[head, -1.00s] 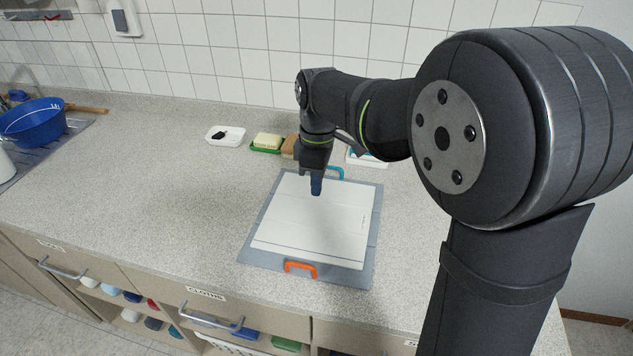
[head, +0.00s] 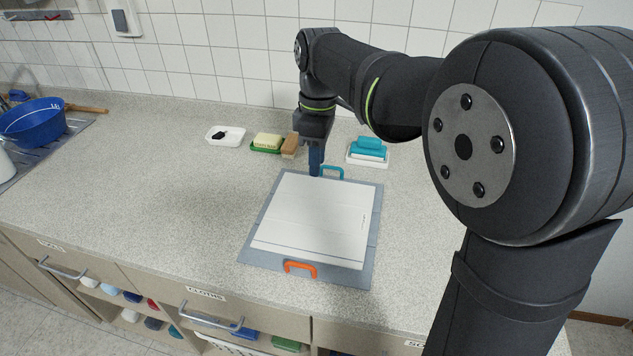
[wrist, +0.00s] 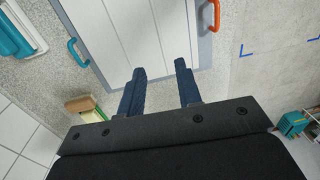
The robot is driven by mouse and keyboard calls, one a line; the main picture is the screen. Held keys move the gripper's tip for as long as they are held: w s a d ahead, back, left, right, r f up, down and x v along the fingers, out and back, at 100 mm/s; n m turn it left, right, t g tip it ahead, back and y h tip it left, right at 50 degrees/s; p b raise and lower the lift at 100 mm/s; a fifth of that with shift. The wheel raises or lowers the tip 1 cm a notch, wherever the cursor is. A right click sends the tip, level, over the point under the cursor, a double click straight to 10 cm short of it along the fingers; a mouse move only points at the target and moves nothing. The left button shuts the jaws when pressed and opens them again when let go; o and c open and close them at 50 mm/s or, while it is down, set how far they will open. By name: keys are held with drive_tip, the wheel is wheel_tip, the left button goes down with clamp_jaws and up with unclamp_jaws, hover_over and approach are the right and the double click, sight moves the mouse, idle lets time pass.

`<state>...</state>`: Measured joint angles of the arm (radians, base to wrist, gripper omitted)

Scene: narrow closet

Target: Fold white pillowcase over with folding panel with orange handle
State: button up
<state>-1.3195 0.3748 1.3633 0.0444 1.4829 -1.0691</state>
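The white pillowcase (head: 310,215) lies flat on the grey folding board (head: 371,240) on the counter, and also shows in the wrist view (wrist: 150,30). The orange handle (head: 300,268) is at the board's front edge, far from my gripper; it shows top right in the wrist view (wrist: 214,15). A teal handle (head: 333,170) is at the back edge and also shows in the wrist view (wrist: 73,52). My gripper (head: 316,173) points down at the board's back edge, just left of the teal handle. Its blue fingers (wrist: 159,68) are apart with nothing between them.
Behind the board are a white dish with a dark item (head: 225,135), a yellow sponge on a green tray (head: 267,142), a brown brush (head: 290,145) and a teal item on a white tray (head: 368,150). A blue basin (head: 32,122) is far left. The counter left of the board is clear.

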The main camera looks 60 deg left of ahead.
wheel_tip(320, 180, up, 11)
drive_tip(key=shift+w+a, duration=0.35)
drive_tip(key=s+d+f+g, duration=0.1)
drive_tip(key=s+d+f, duration=0.7)
drive_tip(key=f, duration=0.1)
drive_tip(key=shift+h, duration=0.4)
drive_tip(key=f, duration=0.5)
drive_tip(key=s+d+f, duration=0.1)
drive_tip(key=f, duration=0.5)
drive_tip(key=s+d+f, duration=0.1)
drive_tip(key=f, duration=0.5)
drive_tip(key=shift+d+f, duration=0.1)
drive_tip(key=shift+d, duration=0.05)
clamp_jaws()
